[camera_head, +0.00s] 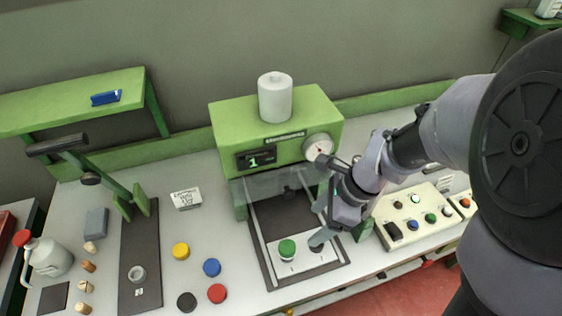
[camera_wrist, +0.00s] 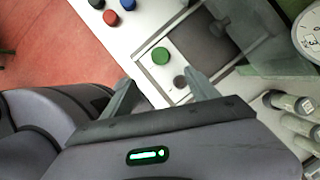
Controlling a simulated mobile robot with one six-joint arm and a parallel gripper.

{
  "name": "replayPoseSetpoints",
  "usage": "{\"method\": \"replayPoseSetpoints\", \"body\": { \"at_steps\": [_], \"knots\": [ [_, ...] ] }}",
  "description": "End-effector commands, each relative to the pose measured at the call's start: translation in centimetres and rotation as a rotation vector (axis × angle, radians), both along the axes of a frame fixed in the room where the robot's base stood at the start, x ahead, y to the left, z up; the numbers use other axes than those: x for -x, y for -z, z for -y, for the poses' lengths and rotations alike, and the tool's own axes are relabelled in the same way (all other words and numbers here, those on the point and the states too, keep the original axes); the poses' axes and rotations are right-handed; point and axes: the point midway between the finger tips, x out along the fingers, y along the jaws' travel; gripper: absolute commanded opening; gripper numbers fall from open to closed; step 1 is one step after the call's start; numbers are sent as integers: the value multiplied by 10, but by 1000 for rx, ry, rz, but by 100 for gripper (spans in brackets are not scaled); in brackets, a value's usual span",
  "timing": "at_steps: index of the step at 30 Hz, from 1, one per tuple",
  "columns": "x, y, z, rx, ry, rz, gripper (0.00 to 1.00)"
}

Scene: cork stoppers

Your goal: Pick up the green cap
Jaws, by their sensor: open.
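The green cap (camera_head: 287,248) sits on a white plate (camera_head: 274,264) in the dark bay at the front of the green machine. In the wrist view the green cap (camera_wrist: 161,56) lies beyond the fingertips and a little left of the middle between them. My gripper (camera_head: 318,226) is open and empty, to the right of the cap in the head view. In the wrist view my gripper (camera_wrist: 160,82) has its two fingers spread apart.
The green machine (camera_head: 310,103) with a gauge (camera_head: 318,147) stands behind the bay. Yellow (camera_head: 181,251), blue (camera_head: 211,267), red (camera_head: 217,293) and black (camera_head: 187,302) caps lie on the bench to the left. A button panel (camera_head: 416,217) stands at the right.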

Motion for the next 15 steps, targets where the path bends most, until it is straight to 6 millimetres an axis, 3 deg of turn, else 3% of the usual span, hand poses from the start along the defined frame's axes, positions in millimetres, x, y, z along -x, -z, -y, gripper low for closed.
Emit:
{"method": "replayPoseSetpoints", "body": {
  "at_steps": [1,6,9,15],
  "knots": [
    [0,22,-6,-1,-5,-3,69],
    [-3,71,-26,2,-9,-1,69],
    [-5,88,-34,1,-8,0,69],
    [-7,103,-42,1,-8,2,69]
  ]
}}
